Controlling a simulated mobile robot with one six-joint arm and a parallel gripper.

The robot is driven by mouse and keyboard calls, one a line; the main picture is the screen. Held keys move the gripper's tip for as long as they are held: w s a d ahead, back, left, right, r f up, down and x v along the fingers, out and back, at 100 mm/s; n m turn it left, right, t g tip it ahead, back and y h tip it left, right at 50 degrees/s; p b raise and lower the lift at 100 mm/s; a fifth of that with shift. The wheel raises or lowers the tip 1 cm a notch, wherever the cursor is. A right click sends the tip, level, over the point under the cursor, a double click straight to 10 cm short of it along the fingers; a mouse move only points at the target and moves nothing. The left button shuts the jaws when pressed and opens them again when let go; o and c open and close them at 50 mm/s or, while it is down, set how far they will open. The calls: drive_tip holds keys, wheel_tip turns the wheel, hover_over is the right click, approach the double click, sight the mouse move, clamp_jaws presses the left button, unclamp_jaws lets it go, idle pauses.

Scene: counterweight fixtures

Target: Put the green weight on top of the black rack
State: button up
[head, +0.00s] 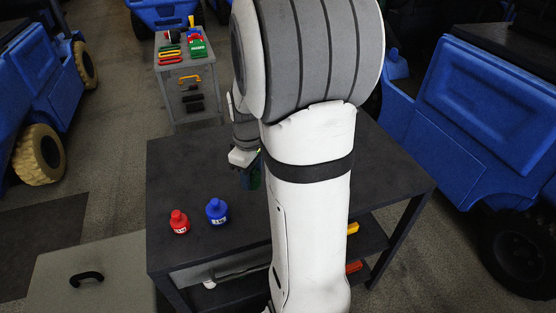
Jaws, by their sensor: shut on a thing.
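The black rack (185,165) stands in front of me, with a dark flat top and a lower shelf. My gripper (248,174) is over the left half of the top, pointing down, partly hidden behind my own arm. It is shut on the green weight (256,179), of which only a dark green sliver shows beside the fingers. I cannot tell whether the weight touches the top or hangs just above it.
A red weight (180,222) and a blue weight (217,211) stand upright near the rack's front left. The top's back left is clear. A grey box with a black handle (87,278) is at lower left. A tool cart (180,62) and blue vehicles (470,120) stand around.

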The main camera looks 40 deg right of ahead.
sight(254, 208)
drive_tip(key=shift+w, duration=0.1)
wheel_tip(254, 208, down, 10)
drive_tip(key=shift+a, duration=0.1)
idle(0.4)
drive_tip(key=shift+f, duration=0.15)
drive_tip(key=o, duration=1.4)
drive_tip(key=shift+c, duration=0.2)
